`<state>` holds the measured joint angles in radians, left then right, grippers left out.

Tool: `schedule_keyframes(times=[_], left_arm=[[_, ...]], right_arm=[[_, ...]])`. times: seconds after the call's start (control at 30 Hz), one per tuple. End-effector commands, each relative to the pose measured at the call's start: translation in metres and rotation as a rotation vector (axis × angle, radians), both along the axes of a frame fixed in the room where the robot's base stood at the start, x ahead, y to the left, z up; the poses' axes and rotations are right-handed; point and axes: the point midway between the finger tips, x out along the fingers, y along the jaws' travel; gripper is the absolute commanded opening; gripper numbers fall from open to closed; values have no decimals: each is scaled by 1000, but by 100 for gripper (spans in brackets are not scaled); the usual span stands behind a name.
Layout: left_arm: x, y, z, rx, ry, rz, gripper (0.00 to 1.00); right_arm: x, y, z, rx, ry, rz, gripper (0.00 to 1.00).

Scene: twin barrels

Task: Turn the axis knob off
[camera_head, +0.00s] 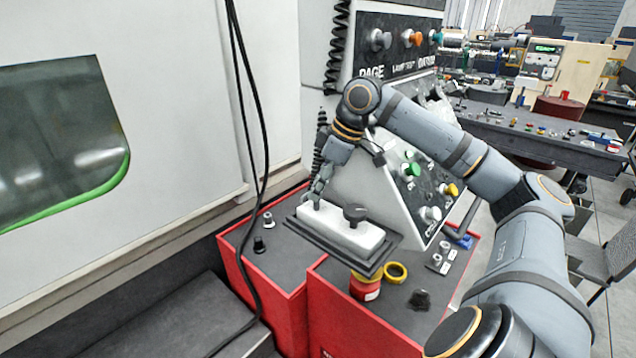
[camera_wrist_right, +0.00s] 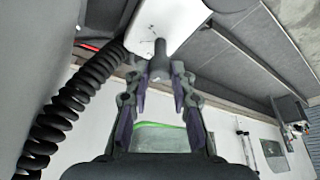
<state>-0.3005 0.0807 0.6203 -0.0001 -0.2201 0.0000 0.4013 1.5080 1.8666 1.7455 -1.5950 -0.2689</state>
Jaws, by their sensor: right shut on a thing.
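A white block (camera_head: 340,230) on a dark plate tops the red-sided console, with a black round knob (camera_head: 355,213) on its right part. I cannot read any label that marks the axis knob. My right gripper (camera_head: 317,196) reaches down to the block's left end, left of the black knob and apart from it. In the right wrist view my right gripper (camera_wrist_right: 159,75) has its fingers either side of a grey knob (camera_wrist_right: 160,50) standing out of the white block (camera_wrist_right: 168,20), and is shut on it. The fingers hide most of this knob in the head view. My left gripper is out of view.
A slanted panel with coloured knobs (camera_head: 410,169) stands right behind the block. A black coiled cable (camera_head: 337,50) hangs near my right wrist. A yellow ring (camera_head: 395,272) and red-yellow button (camera_head: 365,287) sit below the block. A white machine door (camera_head: 165,90) fills the left.

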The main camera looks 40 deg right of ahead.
Motion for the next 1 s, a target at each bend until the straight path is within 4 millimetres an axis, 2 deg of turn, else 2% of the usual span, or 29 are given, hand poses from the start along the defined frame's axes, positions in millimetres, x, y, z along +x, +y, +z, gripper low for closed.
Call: schedule_keyframes(times=[0.33,0.83,0.87,1.0], left_arm=[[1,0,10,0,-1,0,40],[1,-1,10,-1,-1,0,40],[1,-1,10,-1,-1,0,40],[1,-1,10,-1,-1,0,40]], right_arm=[[1,-1,1,1,-3,119,0],[1,-1,0,0,-1,136,0],[1,-1,0,0,-1,136,25],[1,-1,0,0,-1,136,44]])
